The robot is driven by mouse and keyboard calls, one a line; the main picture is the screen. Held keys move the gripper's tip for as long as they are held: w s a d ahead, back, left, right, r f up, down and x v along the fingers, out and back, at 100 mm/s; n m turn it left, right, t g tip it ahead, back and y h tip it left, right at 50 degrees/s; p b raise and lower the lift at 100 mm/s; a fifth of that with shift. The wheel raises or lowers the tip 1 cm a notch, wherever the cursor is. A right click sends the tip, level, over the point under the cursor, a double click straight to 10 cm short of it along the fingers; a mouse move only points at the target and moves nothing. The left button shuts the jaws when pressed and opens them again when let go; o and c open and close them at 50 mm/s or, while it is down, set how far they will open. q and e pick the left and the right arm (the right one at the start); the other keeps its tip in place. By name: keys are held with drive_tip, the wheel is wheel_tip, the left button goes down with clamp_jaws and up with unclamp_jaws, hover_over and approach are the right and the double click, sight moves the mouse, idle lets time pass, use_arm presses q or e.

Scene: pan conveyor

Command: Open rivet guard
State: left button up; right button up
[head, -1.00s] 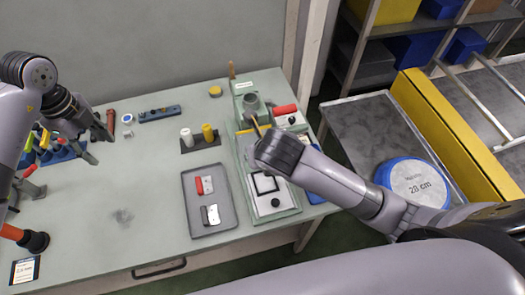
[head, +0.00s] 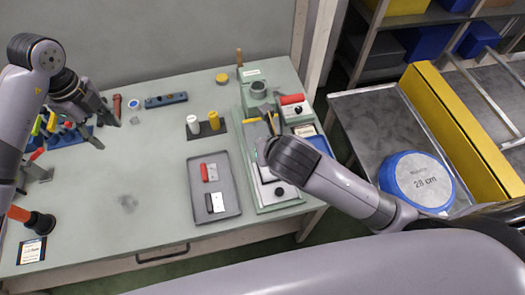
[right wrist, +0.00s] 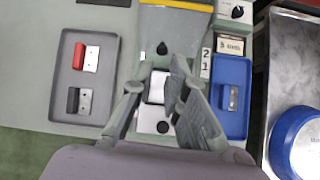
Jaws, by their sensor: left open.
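The green rivet press (head: 260,88) stands at the right end of the table. Its grey guard panel (head: 253,135), with a yellow strip along the far edge, also shows in the right wrist view (right wrist: 172,28). A black knob (right wrist: 162,48) sits at the panel's near end. My right gripper (right wrist: 160,65) is open over the press, its fingertips either side of and just short of the knob; contact is not visible. A white square plate (right wrist: 157,87) shows between the fingers. The panel's tilt cannot be told. My left gripper (head: 110,135) is open and empty above the table's left part.
A grey tray (head: 230,207) with a red-handled and a black-handled piece lies left of the press. A blue tray (right wrist: 233,128) lies to its right. White and yellow cylinders (head: 193,124) stand behind the grey tray. A blue pan (head: 418,180) lies on the conveyor side.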

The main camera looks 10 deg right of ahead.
sight(263, 134)
drive_tip(key=f, duration=0.1)
drive_tip(key=s+f+t, duration=0.1)
drive_tip(key=f, duration=0.1)
drive_tip(key=f+t, duration=0.1)
drive_tip(key=shift+s+d+f+m, duration=0.25)
drive_tip(key=shift+d+f+m, duration=0.1)
drive_tip(key=shift+f+m, duration=0.05)
clamp_jaws()
drive_tip(key=s+f+n+t, duration=0.1)
drive_tip(key=s+f+t, duration=0.1)
drive_tip(key=s, duration=0.1)
drive_tip(key=shift+y, duration=0.4)
drive_tip(key=x, duration=1)
drive_tip(key=shift+s+a+f, duration=0.15)
drive_tip(key=shift+s+a, duration=0.05)
drive_tip(key=shift+a, duration=0.1)
drive_tip(key=shift+r, duration=0.4)
